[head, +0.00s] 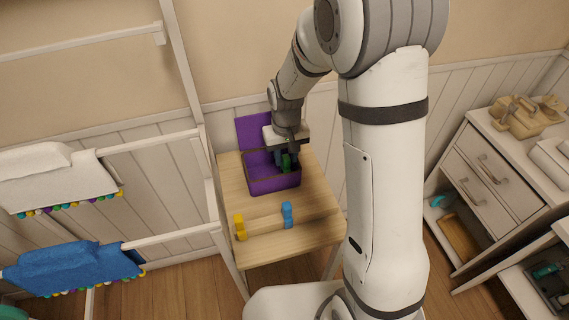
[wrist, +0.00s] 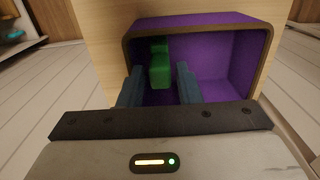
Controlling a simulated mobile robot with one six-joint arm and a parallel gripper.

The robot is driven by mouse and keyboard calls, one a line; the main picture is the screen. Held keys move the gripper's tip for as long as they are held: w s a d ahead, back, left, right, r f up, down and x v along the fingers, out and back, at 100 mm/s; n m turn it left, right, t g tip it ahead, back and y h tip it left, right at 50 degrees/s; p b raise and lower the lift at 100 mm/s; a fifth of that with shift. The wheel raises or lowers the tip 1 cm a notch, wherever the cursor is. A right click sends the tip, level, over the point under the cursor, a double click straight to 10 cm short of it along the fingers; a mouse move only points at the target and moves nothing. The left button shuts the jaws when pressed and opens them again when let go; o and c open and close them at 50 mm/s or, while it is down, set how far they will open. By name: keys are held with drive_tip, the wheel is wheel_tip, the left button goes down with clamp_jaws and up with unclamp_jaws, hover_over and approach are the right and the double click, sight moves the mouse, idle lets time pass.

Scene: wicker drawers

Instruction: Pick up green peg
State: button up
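The green peg (wrist: 159,64) stands inside an open purple box (wrist: 224,67), towards its left side in the wrist view. In the head view the green peg (head: 286,162) shows as a small patch by my gripper, and the purple box (head: 272,186) stands on the wooden table. My gripper (wrist: 158,86) reaches down into the box with its two fingers apart. The green peg appears between the fingers, with a gap visible on each side. My gripper (head: 287,160) hides part of the peg in the head view.
A yellow peg (head: 240,228) and a blue peg (head: 287,215) stand at a light wooden piece near the front of the small wooden table (head: 318,220). The box's purple lid (head: 253,128) is raised at the back. A rack with towels is at left, white drawers at right.

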drive_tip(key=shift+f, duration=0.6)
clamp_jaws()
drive_tip(key=shift+r, duration=0.15)
